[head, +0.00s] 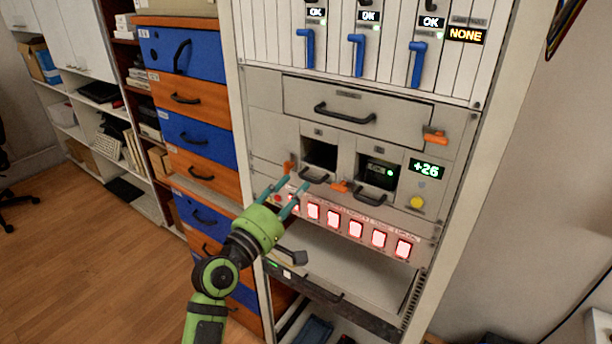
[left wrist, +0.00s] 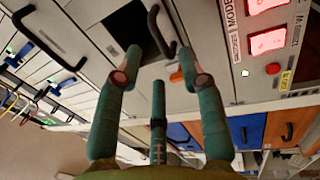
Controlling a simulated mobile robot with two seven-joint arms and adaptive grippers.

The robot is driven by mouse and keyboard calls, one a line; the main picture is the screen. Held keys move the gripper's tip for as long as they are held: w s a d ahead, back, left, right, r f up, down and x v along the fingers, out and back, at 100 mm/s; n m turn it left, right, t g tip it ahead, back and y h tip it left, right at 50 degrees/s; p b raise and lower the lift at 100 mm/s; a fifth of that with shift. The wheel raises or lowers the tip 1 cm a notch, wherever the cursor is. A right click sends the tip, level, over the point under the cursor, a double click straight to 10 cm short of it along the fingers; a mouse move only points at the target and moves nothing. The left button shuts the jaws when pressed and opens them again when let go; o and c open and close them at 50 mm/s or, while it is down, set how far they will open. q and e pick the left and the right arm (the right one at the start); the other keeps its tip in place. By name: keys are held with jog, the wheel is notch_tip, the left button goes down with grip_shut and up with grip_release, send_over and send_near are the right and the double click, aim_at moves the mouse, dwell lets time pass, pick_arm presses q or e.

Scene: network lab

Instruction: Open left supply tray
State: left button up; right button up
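The left supply tray is a grey front in the rack with a dark square opening (head: 319,153) and a black bar handle (head: 315,179) below it. My left gripper (head: 293,183) is just left of and below that handle, its teal fingers apart and empty. In the left wrist view, the black handle (left wrist: 161,31) shows beyond and between the fingertips (left wrist: 160,52). Contact with it cannot be told. An orange latch (head: 289,167) sits by the left tray's lower left corner. The neighbouring right tray (head: 376,170) holds something dark with a green light. My right gripper is not in view.
A wide grey drawer with a black handle (head: 345,114) is above the trays. A row of lit red-white buttons (head: 355,229) runs just below them, close to my left gripper. A pulled-out shelf (head: 345,264) lies lower. Blue and orange drawers (head: 190,133) stand left.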

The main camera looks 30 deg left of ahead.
aim_at(305, 178)
pick_arm(q)
jog(key=p+x, duration=0.1)
jog(key=x, duration=0.4)
jog(key=shift+w, duration=0.3)
grip_shut()
